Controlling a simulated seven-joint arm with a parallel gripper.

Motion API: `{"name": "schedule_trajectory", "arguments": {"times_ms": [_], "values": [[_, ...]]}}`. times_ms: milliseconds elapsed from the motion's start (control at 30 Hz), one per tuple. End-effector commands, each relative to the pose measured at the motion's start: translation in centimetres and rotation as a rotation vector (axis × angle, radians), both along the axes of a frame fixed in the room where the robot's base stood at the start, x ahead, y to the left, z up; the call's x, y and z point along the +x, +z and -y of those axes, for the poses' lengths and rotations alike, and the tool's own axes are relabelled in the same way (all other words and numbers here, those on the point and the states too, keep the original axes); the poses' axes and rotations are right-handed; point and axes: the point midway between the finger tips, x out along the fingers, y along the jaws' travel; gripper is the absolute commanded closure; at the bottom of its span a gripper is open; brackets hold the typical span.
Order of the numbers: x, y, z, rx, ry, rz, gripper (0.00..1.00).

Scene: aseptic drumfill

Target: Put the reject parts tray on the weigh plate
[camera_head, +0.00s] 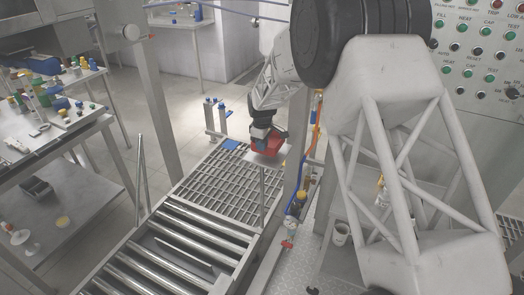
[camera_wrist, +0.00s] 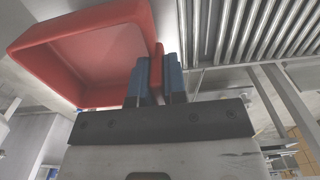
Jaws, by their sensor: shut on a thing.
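The red reject parts tray (camera_head: 268,146) is in my gripper (camera_head: 262,132), near the middle of the head view. In the wrist view, the blue fingers of my gripper (camera_wrist: 157,68) are closed on the side wall of the tray (camera_wrist: 75,35), and the tray extends up and left from them. A small pale plate (camera_head: 279,158), which looks like the weigh plate, shows just below the tray on a thin post. The tray hides much of this plate. I cannot tell whether the tray touches it.
A roller conveyor (camera_head: 190,235) and a metal grating (camera_head: 213,185) lie left of the plate. A post with an orange and a blue hose (camera_head: 312,165) stands close on the right. A cluttered bench (camera_head: 60,125) is at far left, and a button panel (camera_head: 475,50) is at upper right.

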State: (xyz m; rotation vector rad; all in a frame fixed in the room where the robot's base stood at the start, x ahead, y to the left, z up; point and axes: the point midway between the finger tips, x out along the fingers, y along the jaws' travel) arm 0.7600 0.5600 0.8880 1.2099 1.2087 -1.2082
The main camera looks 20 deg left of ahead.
Motion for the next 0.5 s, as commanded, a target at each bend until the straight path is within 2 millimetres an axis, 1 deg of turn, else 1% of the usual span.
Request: {"name": "schedule_trajectory", "arguments": {"times_ms": [100, 233, 333, 500], "values": [[0.0, -1.3, 0.0, -0.002, 0.000, -0.002, 1.00], [0.0, -2.4, 0.0, 0.000, 0.000, 0.000, 1.00], [0.0, -2.9, 0.0, 0.000, 0.000, 0.000, 1.00], [0.0, -2.9, 0.0, 0.000, 0.000, 0.000, 1.00]]}}
